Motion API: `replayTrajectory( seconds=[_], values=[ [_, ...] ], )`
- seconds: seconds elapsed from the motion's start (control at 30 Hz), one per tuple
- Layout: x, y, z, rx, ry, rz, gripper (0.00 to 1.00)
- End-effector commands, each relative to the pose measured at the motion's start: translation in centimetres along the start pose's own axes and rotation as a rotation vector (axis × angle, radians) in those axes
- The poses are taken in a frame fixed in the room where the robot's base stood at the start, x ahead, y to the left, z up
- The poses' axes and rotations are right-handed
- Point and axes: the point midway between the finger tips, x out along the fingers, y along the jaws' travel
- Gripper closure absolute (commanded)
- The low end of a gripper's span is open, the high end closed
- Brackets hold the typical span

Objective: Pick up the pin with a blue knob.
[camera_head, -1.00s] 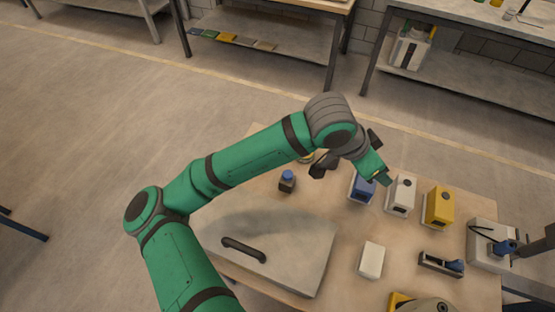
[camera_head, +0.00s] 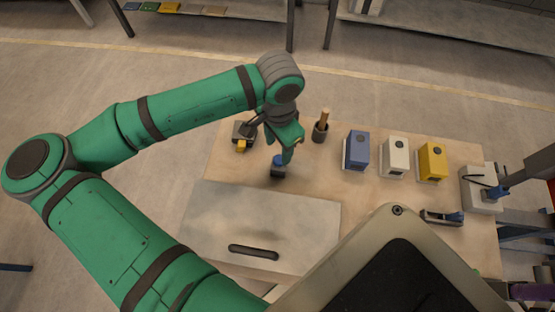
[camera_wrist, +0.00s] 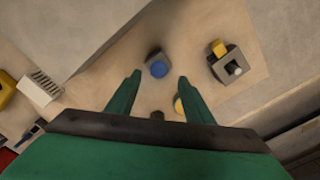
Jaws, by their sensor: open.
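The pin with a blue knob (camera_head: 278,168) stands on the wooden table, just behind the metal plate. Its blue top and dark lower part show beside and below my gripper (camera_head: 286,155), which partly covers it. In the wrist view the blue knob (camera_wrist: 158,69) appears between the two green fingertips of my gripper (camera_wrist: 158,78), seen from above. The fingers are apart and nothing is held. I cannot tell how high the fingertips are above the knob.
A grey device with a yellow block (camera_head: 241,145) and a dark holder with a wooden stick (camera_head: 322,127) stand close by. Blue (camera_head: 357,150), white (camera_head: 395,156) and yellow boxes (camera_head: 432,161) stand to the right.

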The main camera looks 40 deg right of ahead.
Motion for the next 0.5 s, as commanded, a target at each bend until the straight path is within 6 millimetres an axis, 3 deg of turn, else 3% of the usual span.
replayTrajectory(
  seconds=[0.17, 0.5],
  values=[
    [1.1, 0.0, 0.1, -0.001, 0.0, -0.001, 0.53],
    [5.2, 0.1, 0.1, -0.004, 0.001, 0.0, 0.53]
  ],
)
